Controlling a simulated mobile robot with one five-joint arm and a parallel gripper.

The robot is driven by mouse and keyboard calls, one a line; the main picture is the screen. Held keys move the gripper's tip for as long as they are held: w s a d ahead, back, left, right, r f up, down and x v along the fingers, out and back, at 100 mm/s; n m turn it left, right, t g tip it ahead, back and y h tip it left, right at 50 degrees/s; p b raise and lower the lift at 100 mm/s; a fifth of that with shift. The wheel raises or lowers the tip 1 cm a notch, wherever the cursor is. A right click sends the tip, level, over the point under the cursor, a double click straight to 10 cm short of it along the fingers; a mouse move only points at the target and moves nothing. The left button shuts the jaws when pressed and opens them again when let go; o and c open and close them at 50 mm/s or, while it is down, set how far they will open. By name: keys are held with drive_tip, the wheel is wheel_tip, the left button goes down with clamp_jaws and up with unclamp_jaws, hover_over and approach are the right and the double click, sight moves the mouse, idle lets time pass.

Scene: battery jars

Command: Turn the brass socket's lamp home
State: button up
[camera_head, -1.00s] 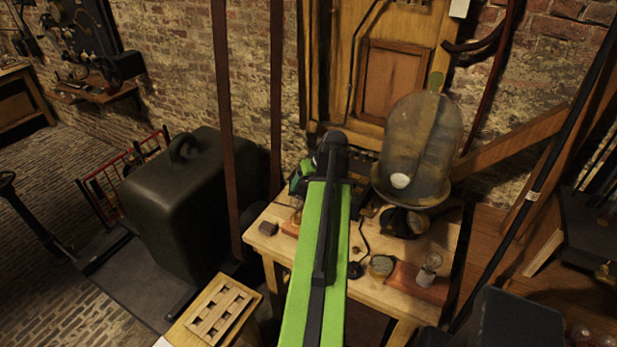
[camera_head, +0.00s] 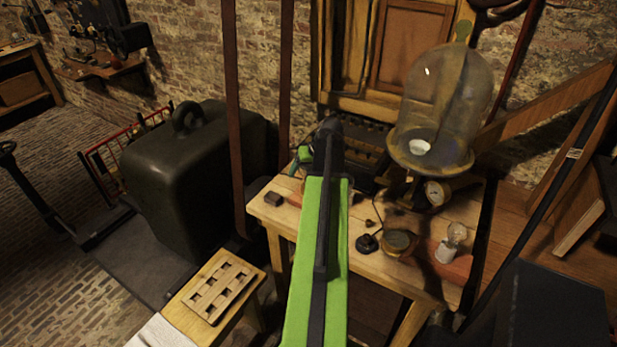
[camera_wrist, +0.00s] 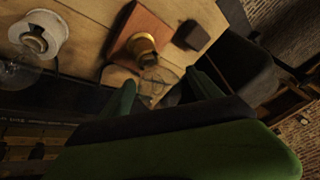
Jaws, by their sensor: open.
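In the wrist view the brass socket (camera_wrist: 145,47) stands on a red-brown block (camera_wrist: 132,22) on the table. A clear glass lamp (camera_wrist: 154,87) sits at the socket and reaches toward my fingers. My gripper (camera_wrist: 164,92) is open, one green finger on each side of the glass in the picture; I cannot tell whether either touches it. In the head view my green gripper (camera_head: 304,157) is over the table's left part, and my arm hides the brass socket and its lamp. A white socket with another clear bulb (camera_head: 455,233) stands on the right.
The wooden table (camera_head: 275,208) also holds a glass bell jar (camera_head: 445,105), a round gauge (camera_head: 437,192), a small dark block (camera_head: 273,198) and a round tin (camera_head: 399,243). A slotted wooden rack (camera_head: 220,291) lies on the lower stand at front left.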

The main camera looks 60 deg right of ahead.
drive_tip(key=shift+b+x, duration=0.45)
drive_tip(key=shift+x, duration=0.65)
drive_tip(key=shift+r, duration=0.1)
drive_tip(key=shift+c, duration=0.4)
drive_tip(key=c, duration=1.5)
clamp_jaws()
drive_tip(key=shift+s+m+h, duration=0.15)
drive_tip(key=shift+m+h, duration=0.35)
drive_tip(key=shift+m, duration=0.7)
drive_tip(key=m, duration=0.2)
drive_tip(key=m+g+h, duration=0.1)
drive_tip(key=m, duration=0.1)
drive_tip(key=shift+s+d, duration=0.1)
drive_tip(key=shift+d, duration=0.25)
